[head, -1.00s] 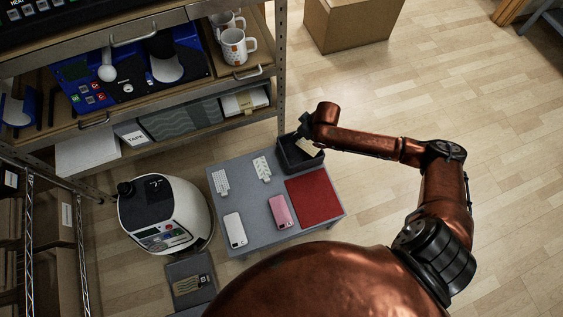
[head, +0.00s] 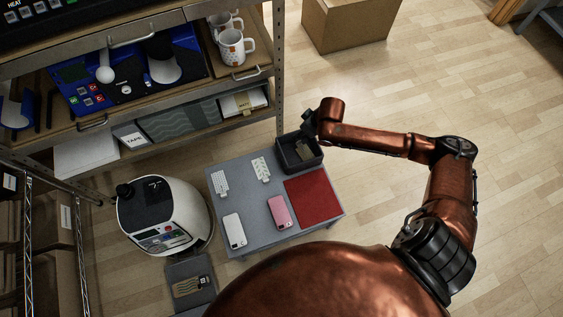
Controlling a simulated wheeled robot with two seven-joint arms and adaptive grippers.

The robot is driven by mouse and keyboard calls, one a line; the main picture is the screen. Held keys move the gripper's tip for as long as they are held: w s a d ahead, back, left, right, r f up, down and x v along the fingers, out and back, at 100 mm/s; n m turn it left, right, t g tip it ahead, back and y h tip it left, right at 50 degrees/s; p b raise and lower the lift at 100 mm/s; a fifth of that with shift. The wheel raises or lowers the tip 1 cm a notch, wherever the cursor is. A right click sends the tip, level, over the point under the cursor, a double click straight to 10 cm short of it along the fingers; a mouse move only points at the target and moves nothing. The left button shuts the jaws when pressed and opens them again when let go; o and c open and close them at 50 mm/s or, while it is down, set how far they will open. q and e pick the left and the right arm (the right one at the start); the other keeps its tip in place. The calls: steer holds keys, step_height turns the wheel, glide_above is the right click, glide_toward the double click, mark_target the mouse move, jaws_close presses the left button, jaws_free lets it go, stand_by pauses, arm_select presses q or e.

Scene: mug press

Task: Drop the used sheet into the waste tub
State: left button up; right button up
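The waste tub (head: 284,152) is a dark open box at the back right corner of the grey table. The used sheet, a small dull beige piece (head: 303,150), shows inside the tub, below and apart from my gripper. My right gripper (head: 309,122) is small and dark at the end of the copper arm, just above the tub's back edge. It holds nothing that I can see and looks open, though its fingers are small in this view. My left gripper is not in view.
The grey table (head: 245,208) bears a red mat (head: 314,197), a pink phone case (head: 278,212), a white phone case (head: 234,230) and two pale patterned pieces. A white-and-black machine (head: 165,215) stands to its left. A metal shelf with mugs (head: 236,47) rises behind. Floor to the right is clear.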

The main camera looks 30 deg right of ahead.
steer(key=v, duration=0.8)
